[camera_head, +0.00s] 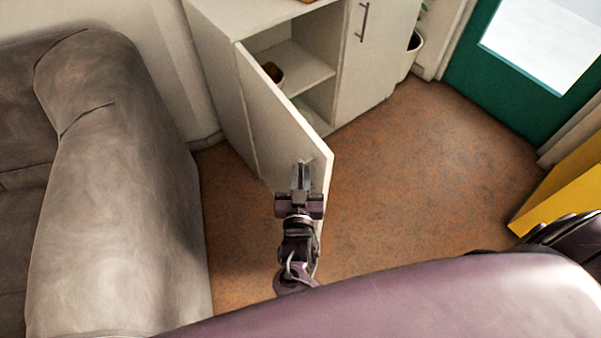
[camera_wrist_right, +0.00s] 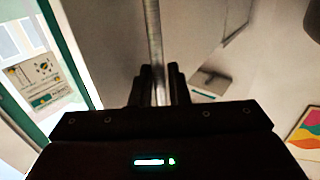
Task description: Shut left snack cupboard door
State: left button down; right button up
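The left snack cupboard door (camera_head: 283,125) is a plain white panel. It stands wide open, swung out from the white cupboard (camera_head: 222,75), with its free edge towards me. My right gripper (camera_head: 301,172) is at the door near that free edge. In the right wrist view a thin grey bar, which looks like the door handle (camera_wrist_right: 154,35), runs between the fingers of the right gripper (camera_wrist_right: 160,85). The fingers are close together on either side of it. The gripper hides part of the handle in the head view. My left gripper is not in view.
The open compartment shows a shelf (camera_head: 299,70) with a dark bowl (camera_head: 273,72). The right cupboard door (camera_head: 372,60) is shut. A grey sofa (camera_head: 120,190) stands left of the door. Brown floor (camera_head: 425,160) is clear to the right, with a yellow item (camera_head: 565,185) beyond.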

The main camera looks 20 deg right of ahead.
jog(key=shift+w, duration=0.15)
grip_shut()
jog(key=shift+d, duration=0.15)
